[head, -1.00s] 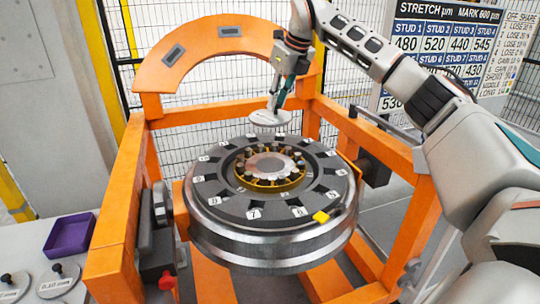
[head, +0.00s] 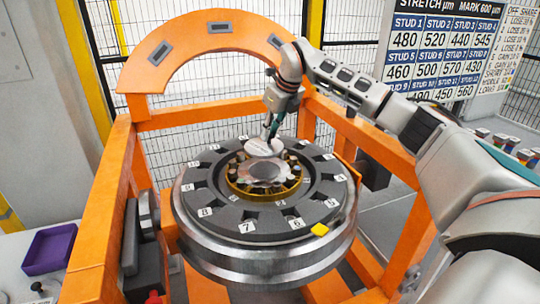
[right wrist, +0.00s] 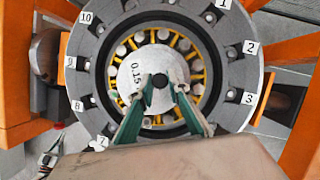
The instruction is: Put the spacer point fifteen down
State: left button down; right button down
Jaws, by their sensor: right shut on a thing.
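The spacer is a pale round disc (head: 262,148) with a dark knob. In the right wrist view the disc (right wrist: 137,74) reads 0.15. My right gripper (right wrist: 160,83) is shut on its knob; in the head view the gripper (head: 270,132) comes down from above. The disc is over the back part of the hub (head: 264,172), inside the ring of studs and yellow fingers (right wrist: 198,73) as the wrist view sees it. I cannot tell whether it touches anything below. The wheel (head: 265,250) lies flat with numbered tags on its dark ring. My left gripper is not in view.
An orange gantry frame (head: 97,215) with an arch (head: 205,32) surrounds the wheel. A purple tray (head: 48,250) stands at lower left. A stretch board (head: 445,45) hangs at the back right.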

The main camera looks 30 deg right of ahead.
aim_at(272, 139)
notch_tip(272, 139, down, 4)
jog(key=shift+f, duration=2.1)
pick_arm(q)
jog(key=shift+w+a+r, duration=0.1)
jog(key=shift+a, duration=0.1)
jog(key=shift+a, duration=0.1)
pick_arm(e)
jog(key=c, duration=1.9)
grip_release()
jog(key=shift+f, duration=0.1)
